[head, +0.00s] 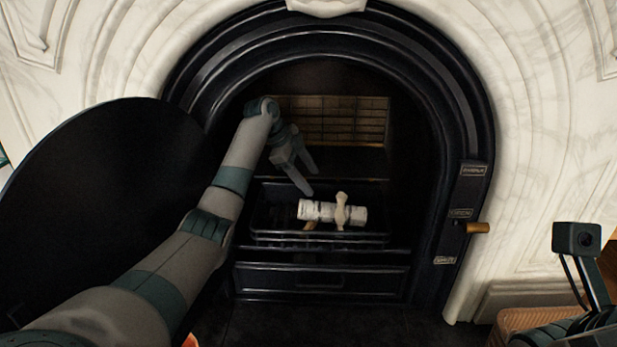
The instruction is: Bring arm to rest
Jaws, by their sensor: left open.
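My left arm reaches in from the lower left into the arched opening of the fireplace. My left gripper (306,178) is open and empty, with its fingers pointing down to the right. It hangs just above and left of a white birch-like log (320,210) with a pale wrap or knot around it. The log lies on the dark grate (270,238). My right arm shows only in part at the lower right, and its gripper cannot be seen.
A black round fireplace door (90,200) stands open at the left, beside my left arm. The black arched frame (455,120) surrounds the opening. A brass handle (478,228) sticks out on the right. A wicker basket (515,318) sits at the lower right.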

